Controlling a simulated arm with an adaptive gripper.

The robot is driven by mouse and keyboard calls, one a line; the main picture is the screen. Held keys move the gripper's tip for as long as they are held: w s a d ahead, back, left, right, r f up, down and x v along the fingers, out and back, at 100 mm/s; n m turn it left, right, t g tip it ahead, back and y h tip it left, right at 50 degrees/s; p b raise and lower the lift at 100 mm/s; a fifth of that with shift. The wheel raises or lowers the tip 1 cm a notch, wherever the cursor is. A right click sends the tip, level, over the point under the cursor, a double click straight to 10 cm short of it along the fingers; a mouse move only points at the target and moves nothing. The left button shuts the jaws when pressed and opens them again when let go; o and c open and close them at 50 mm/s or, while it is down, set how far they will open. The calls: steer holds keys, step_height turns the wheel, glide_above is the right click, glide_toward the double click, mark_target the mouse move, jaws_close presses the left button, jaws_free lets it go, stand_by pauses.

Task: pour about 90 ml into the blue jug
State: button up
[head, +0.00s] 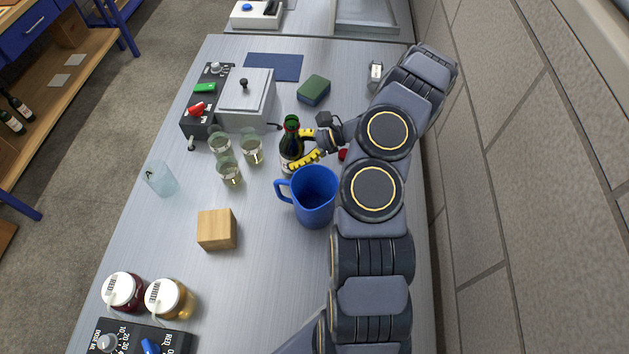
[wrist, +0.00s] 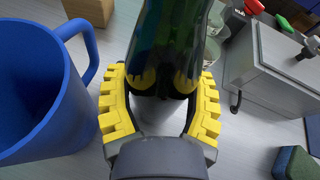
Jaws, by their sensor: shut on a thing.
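A blue jug (head: 316,197) with a handle on its left stands on the metal bench in the head view. It also fills the left of the wrist view (wrist: 40,85). A dark green bottle (head: 291,140) with a pale label stands upright just behind the jug. In the wrist view the bottle (wrist: 168,45) is between the yellow fingers. My gripper (head: 304,148) is shut on the bottle from the right. The bottle's base is partly hidden, so I cannot tell whether it touches the bench. The level inside the bottle and jug does not show.
Several glasses (head: 229,172) stand left of the bottle, with a frosted cup (head: 161,178) farther left. A wooden block (head: 217,230) sits left of the jug. A grey metal box (head: 245,102), a green sponge (head: 314,89) and a blue mat (head: 273,66) lie behind. Two jars (head: 170,298) stand in front.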

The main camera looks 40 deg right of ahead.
mark_target(286, 122)
steer(key=shift+w+n+t, duration=0.15)
steer(key=shift+n+t, duration=0.45)
steer(key=shift+n, duration=0.2)
steer(key=shift+f+n+t+y, duration=0.15)
steer(key=shift+n+t+y, duration=0.15)
steer(key=shift+n+t, duration=0.65)
steer(key=shift+w+d+r+n, duration=0.1)
steer(key=shift+w+r+n, duration=0.3)
steer(key=shift+n, duration=0.55)
steer(key=shift+w+d+r+n+t+y, duration=0.1)
steer(key=shift+w+r+n+t+y, duration=0.1)
steer(key=shift+n+t, duration=0.15)
steer(key=shift+w+r+n+t+y, duration=0.1)
steer(key=shift+w+n+t+y, duration=0.1)
steer(key=shift+n, duration=0.25)
steer(key=shift+w+d+r+n+t+y, duration=0.1)
steer(key=shift+w+r+n+t+y, duration=0.1)
steer(key=shift+r+n, duration=0.25)
steer(key=shift+w+r+n+t+y, duration=0.1)
steer(key=shift+w+r+n+y, duration=0.1)
steer(key=shift+r+n, duration=0.25)
steer(key=shift+w+r+n+y, duration=0.2)
steer(key=shift+r+n+y, duration=0.2)
steer(key=shift+r+n, duration=0.45)
steer(key=shift+s+r+n+y, duration=0.4)
steer(key=shift+s+r+n, duration=0.1)
steer(key=shift+r+n, duration=0.3)
steer(key=shift+r+n+y, duration=0.3)
steer(key=shift+r+n, duration=0.45)
steer(key=shift+r, duration=0.15)
